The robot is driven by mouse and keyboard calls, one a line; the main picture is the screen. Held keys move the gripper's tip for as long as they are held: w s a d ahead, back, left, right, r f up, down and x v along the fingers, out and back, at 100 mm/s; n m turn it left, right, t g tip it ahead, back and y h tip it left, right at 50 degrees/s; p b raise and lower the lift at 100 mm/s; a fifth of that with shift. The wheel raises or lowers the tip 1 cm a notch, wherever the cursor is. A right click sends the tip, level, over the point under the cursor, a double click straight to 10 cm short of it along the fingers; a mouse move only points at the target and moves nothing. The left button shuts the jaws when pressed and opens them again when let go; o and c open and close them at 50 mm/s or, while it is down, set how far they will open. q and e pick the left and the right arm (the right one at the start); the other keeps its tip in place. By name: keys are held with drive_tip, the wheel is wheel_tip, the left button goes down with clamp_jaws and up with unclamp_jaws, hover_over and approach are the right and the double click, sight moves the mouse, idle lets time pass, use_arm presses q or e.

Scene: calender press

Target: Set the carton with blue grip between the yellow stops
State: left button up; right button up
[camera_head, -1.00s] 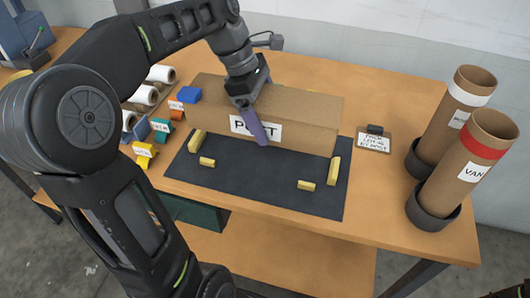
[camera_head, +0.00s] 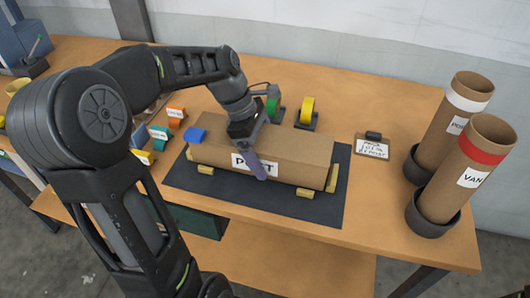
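The long brown carton (camera_head: 297,152) lies on the dark mat (camera_head: 213,199), with a white label on its front. Its blue grip (camera_head: 196,134) is at the left end of its top. The yellow stops show around it: a front left stop (camera_head: 206,170), a front right stop (camera_head: 306,193) and a right end stop (camera_head: 332,177). The carton appears to sit between them; the left end is partly hidden. My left gripper (camera_head: 254,160) is over the carton's front, by the label. A purple finger shows, but its opening is unclear. My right gripper is out of view.
Two cardboard tubes (camera_head: 456,125) (camera_head: 467,170) stand in dark holders at the right. Green (camera_head: 273,104) and yellow (camera_head: 307,111) tape rolls stand behind the carton. A small sign (camera_head: 372,146) lies right of the mat. Coloured label holders (camera_head: 159,133) are at the left.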

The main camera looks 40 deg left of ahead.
use_arm(q)
drive_tip(key=shift+f, duration=0.2)
drive_tip(key=shift+s+d+f, duration=0.1)
drive_tip(key=shift+s+f, duration=0.2)
drive_tip(key=shift+f, duration=0.25)
drive_tip(key=o, duration=1.3)
drive_tip(key=shift+s+f+b, duration=0.1)
drive_tip(key=shift+f+b, duration=0.05)
drive_tip(key=shift+b, duration=0.15)
drive_tip(key=shift+w+r+p, duration=0.2)
drive_tip(key=shift+r+p, duration=0.1)
drive_tip(key=shift+r, duration=0.4)
drive_tip(key=p+v, duration=0.1)
drive_tip(key=v, duration=1.1)
drive_tip(key=shift+w+r+p, duration=0.1)
drive_tip(key=shift+r+p, duration=0.05)
drive_tip(key=shift+p, duration=0.15)
